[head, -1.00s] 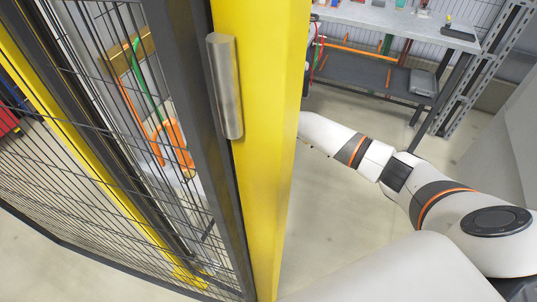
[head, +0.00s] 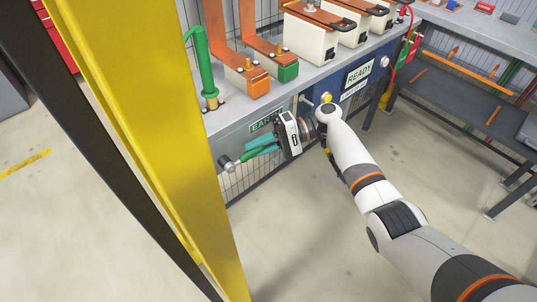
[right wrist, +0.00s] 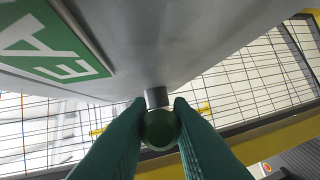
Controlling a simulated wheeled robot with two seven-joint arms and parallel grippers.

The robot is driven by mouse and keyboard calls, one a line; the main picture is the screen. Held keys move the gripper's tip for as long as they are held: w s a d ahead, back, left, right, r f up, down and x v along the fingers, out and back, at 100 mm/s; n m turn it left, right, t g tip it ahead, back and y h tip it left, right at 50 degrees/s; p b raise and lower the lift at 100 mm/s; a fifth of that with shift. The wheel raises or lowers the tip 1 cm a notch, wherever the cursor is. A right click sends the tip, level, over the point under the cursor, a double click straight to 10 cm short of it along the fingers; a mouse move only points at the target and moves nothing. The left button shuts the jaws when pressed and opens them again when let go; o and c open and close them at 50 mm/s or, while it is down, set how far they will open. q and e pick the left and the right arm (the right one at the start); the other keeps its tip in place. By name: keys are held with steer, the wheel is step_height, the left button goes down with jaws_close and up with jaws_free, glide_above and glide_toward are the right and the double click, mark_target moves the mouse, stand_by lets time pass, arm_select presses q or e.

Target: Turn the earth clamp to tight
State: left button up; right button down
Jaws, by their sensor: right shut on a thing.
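The earth clamp shows as a green handle (head: 249,155) with a grey metal end (head: 228,163), on the front of the grey bench below a green label (head: 262,122) that starts "EA". In the right wrist view the handle's round green end (right wrist: 160,130) sits on a short grey shaft (right wrist: 157,97) coming from the panel. My right gripper (head: 256,148) has its teal fingers shut on the handle, one finger on each side. How tight the clamp is cannot be told. My left gripper is not in view.
A yellow post (head: 155,130) stands to the left, close to my camera. Above the clamp, the grey bench (head: 232,112) carries a green upright rod (head: 205,65), copper bars and white blocks. A "READY" sign (head: 359,74) is to the right. The floor in front is clear.

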steer(key=shift+w+d+f+m+g+y+b, duration=0.1)
steer(key=shift+f+m+g+y+b, duration=0.25)
steer(key=shift+f+y+b, duration=0.65)
steer(key=shift+r, duration=0.35)
steer(key=c, duration=1.3)
jaws_free()
steer(key=b+v, duration=0.4)
steer(key=v, duration=0.8)
